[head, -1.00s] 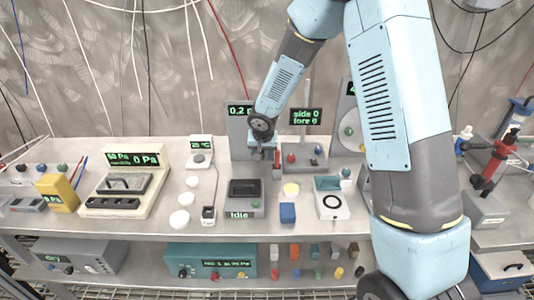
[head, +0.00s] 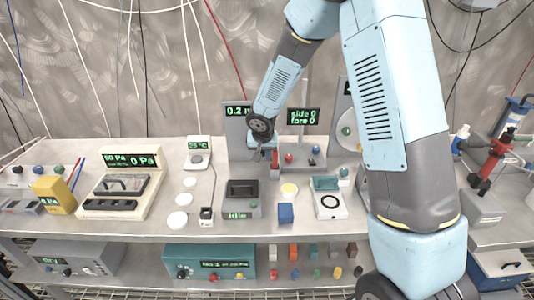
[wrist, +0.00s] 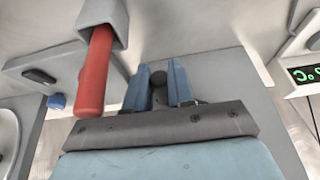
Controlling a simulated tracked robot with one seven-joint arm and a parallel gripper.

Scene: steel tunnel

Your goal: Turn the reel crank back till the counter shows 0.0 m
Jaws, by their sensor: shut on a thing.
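The reel's grey upright plate (head: 236,143) stands at the back of the bench, partly hidden by my arm. Its green counter (head: 237,110) reads 0.2, and the unit is cut off by my arm. My gripper (head: 263,147) is in front of the plate, pointing down. In the wrist view, my gripper's two blue fingers (wrist: 157,88) are closed around a dark round knob (wrist: 158,79), which looks like the crank's knob. The rest of the crank is hidden.
A red handle (wrist: 95,75) in a grey holder is close beside my fingers; it also shows in the head view (head: 275,158). The "side 0 fore 0" display (head: 303,116) stands just right. A grey box (head: 241,197) reading Idle sits in front.

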